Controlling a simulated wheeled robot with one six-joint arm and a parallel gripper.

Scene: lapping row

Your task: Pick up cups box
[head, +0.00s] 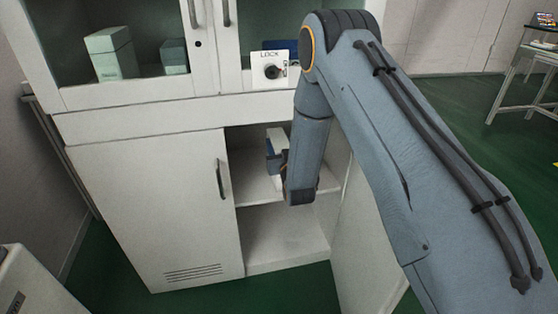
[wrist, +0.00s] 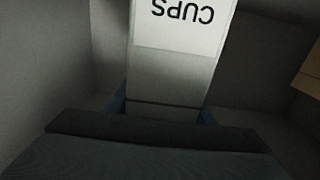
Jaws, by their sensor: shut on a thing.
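The cups box (wrist: 178,68) is white and grey with the word CUPS, upside down in the wrist view. It fills the upper middle of that view, its near end at my gripper (wrist: 162,112). Blue finger parts show on both sides of that end, and my gripper is shut on the box. In the head view the box (head: 279,146) shows as a white piece inside the open right half of the lower cabinet, partly hidden by my gripper (head: 275,155) and wrist. I cannot tell whether the box touches the shelf.
The cabinet shelf (head: 253,190) lies below my gripper. The right lower door (head: 365,255) stands open beside my arm; the left lower door (head: 150,210) is shut. A LOCK panel (head: 273,84) is above. An orange-brown thing (wrist: 308,72) shows at right in the wrist view.

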